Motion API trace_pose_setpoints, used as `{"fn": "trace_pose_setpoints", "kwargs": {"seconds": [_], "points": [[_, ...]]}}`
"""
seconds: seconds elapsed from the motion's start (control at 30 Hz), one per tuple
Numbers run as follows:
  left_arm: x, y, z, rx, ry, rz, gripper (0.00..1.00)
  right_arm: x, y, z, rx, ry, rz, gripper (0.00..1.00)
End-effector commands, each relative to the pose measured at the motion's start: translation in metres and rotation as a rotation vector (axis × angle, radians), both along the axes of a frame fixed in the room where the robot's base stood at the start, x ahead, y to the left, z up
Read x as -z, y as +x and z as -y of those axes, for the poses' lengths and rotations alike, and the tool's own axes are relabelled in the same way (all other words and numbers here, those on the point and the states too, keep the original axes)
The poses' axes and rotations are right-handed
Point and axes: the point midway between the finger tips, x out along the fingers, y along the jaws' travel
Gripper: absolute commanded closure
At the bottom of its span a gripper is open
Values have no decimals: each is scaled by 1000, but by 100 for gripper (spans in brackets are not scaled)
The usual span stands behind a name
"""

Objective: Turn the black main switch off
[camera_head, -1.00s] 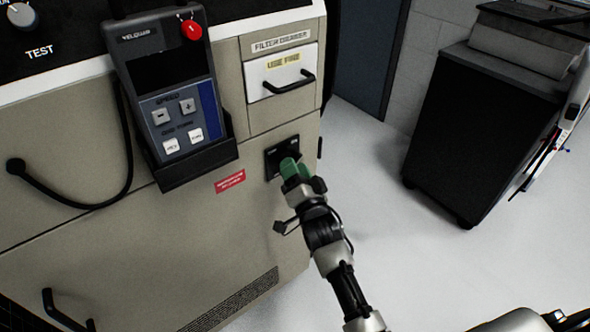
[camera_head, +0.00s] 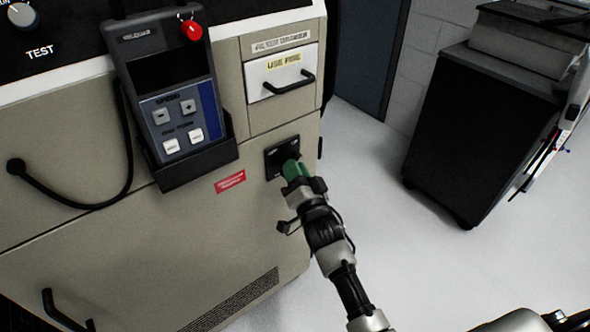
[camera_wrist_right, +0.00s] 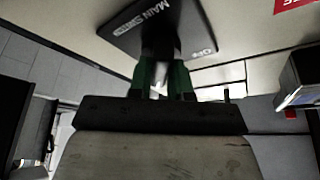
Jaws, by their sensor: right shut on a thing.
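The main switch has a black square plate (camera_head: 275,168) low on the right part of the beige cabinet front. In the right wrist view the plate (camera_wrist_right: 125,38) carries white "MAIN" lettering and an "OFF" mark, upside down. My right gripper (camera_head: 292,169) has green fingers and reaches the plate from the lower right. In the wrist view the fingers (camera_wrist_right: 162,80) are shut on the switch handle, a small part of which shows pale between them. The fingers hide most of the handle, so its exact angle is unclear. My left gripper is not in view.
A grey handheld pendant (camera_head: 165,85) with a red button sits in a holder left of the switch. A filter drawer (camera_head: 283,75) with a black handle is above. A red label (camera_head: 230,181) is beside the switch. A dark cabinet (camera_head: 475,130) stands right; the floor between is clear.

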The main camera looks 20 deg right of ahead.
Motion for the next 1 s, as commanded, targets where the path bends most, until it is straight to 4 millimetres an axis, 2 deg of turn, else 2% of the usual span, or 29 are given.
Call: {"fn": "trace_pose_setpoints", "kwargs": {"seconds": [0.67,1.0], "points": [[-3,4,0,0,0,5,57,1,1,2,-1,-572,206,100],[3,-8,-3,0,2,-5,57,0,1,3,-1,-876,316,100]]}}
